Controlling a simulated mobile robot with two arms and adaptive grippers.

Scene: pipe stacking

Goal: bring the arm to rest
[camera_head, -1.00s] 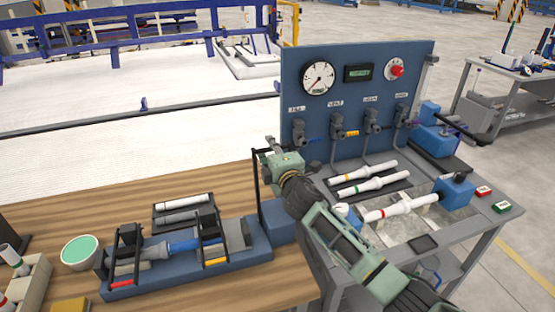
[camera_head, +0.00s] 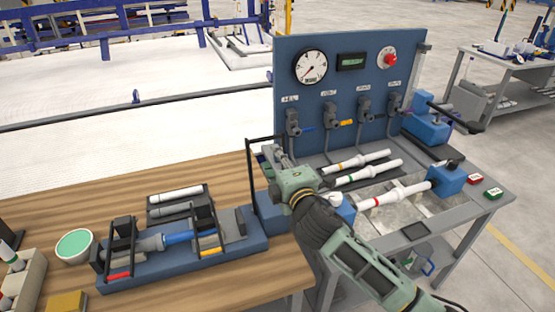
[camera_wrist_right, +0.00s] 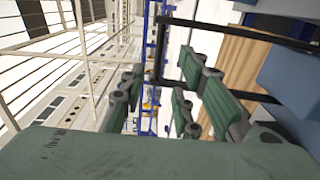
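My right arm comes in from the bottom right in the head view. Its green gripper (camera_head: 281,156) is raised in front of the blue gauge panel (camera_head: 345,85), by the black upright frame (camera_head: 249,180). The right wrist view shows its green fingers (camera_wrist_right: 155,103) apart, with nothing between them. My left gripper is in neither current view.
A white pipe with red bands (camera_head: 395,196) lies in the bench fixture; two white pipes (camera_head: 357,160) lie behind it. The wooden table (camera_head: 215,285) holds a blue clamping fixture (camera_head: 185,272), a dark tray (camera_head: 150,214) and a green-filled bowl (camera_head: 75,246).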

